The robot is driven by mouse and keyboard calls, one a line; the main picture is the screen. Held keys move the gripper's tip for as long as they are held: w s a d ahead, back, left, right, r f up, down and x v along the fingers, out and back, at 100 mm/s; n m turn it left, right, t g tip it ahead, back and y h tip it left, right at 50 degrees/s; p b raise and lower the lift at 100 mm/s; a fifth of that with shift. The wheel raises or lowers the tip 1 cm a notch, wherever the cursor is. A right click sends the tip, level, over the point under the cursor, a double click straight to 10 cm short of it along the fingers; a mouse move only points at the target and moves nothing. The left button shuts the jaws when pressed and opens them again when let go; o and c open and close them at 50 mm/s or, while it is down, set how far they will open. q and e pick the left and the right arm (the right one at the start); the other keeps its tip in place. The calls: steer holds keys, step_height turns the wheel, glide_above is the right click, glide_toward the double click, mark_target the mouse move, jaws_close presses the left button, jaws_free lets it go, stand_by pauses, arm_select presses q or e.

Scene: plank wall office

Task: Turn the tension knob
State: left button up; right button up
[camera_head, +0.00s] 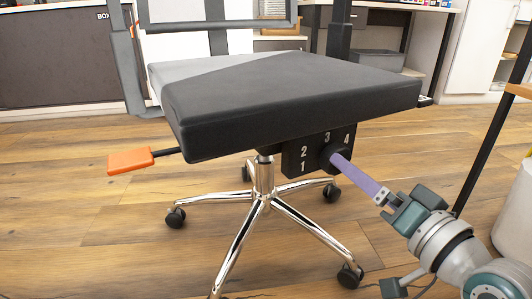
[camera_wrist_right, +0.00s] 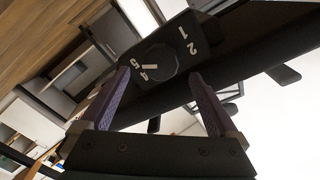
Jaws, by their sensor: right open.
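The tension knob (camera_head: 333,156) is a round black dial on a black box (camera_head: 300,158) under the chair seat. White numerals 1 to 4 show around it in the head view. In the right wrist view the knob (camera_wrist_right: 161,60) bears a white mark, close to the numeral that looks like 4. My right gripper (camera_head: 341,160), with purple fingers, reaches the knob from the lower right. In the wrist view the open fingers (camera_wrist_right: 160,75) stand on either side of the knob; I cannot tell whether they touch it. My left gripper is out of view.
The black and grey seat (camera_head: 290,90) overhangs the knob. An orange-ended lever (camera_head: 130,160) sticks out at the left. The chrome base (camera_head: 262,205) with casters stands on the wooden floor (camera_head: 110,225). A dark desk leg (camera_head: 490,130) rises behind my right arm.

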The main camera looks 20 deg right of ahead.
steer(key=w+b, duration=0.1)
steer(key=w, duration=0.3)
steer(key=shift+w+a, duration=0.1)
steer(key=c, duration=1.4)
